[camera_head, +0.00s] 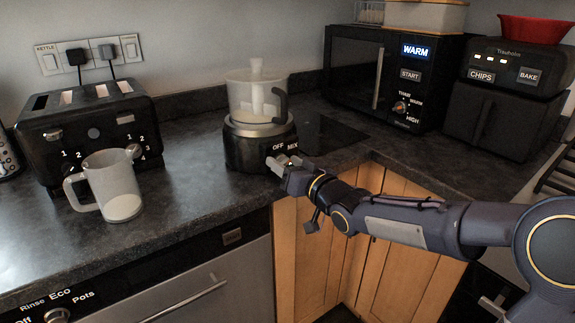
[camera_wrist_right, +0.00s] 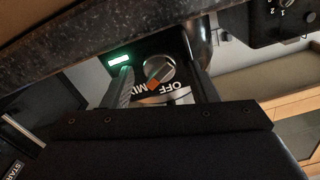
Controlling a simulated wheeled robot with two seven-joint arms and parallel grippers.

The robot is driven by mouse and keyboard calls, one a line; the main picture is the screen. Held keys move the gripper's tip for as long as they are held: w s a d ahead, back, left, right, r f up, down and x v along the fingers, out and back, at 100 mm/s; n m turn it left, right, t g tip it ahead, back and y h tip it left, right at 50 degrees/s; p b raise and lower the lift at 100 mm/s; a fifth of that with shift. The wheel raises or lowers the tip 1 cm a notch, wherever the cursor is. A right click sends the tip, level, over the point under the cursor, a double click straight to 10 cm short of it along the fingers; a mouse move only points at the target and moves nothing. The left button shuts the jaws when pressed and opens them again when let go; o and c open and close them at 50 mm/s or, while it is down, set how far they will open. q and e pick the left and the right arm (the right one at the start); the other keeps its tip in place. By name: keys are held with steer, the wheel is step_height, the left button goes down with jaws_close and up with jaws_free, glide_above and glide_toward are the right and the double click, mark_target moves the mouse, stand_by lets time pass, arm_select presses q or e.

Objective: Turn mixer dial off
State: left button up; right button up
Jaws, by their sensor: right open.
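The mixer (camera_head: 246,148) stands on the counter, with a black base, a clear bowl and OFF and MIX printed on its front. Its round grey dial (camera_wrist_right: 160,69) shows in the right wrist view, with an orange mark on the side towards the labels. I cannot tell exactly which label the mark points at. A green light (camera_wrist_right: 119,60) glows beside the dial. My right gripper (camera_head: 282,161) is open at the mixer's front, its fingers (camera_wrist_right: 160,76) on either side of the dial. Contact is unclear. In the head view the gripper hides the dial. My left gripper is not in view.
A white mug (camera_head: 112,182) and a black toaster (camera_head: 92,125) stand to the left. A microwave (camera_head: 350,70) and a black fryer (camera_head: 500,110) with a red bowl (camera_head: 535,30) stand to the right. The counter is clear between mug and mixer.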

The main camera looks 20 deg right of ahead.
steer(key=c, duration=1)
steer(key=shift+o, duration=0.2)
steer(key=shift+f+n+b, duration=0.15)
steer(key=shift+n+b, duration=0.85)
steer(key=shift+b, duration=0.15)
steer(key=n+b, duration=0.3)
steer(key=shift+a, duration=0.1)
steer(key=n+b, duration=0.2)
steer(key=n, duration=0.1)
steer(key=shift+n, duration=0.4)
steer(key=shift+s+n+b, duration=0.1)
steer(key=shift+n+b, duration=0.75)
steer(key=shift+n, duration=0.75)
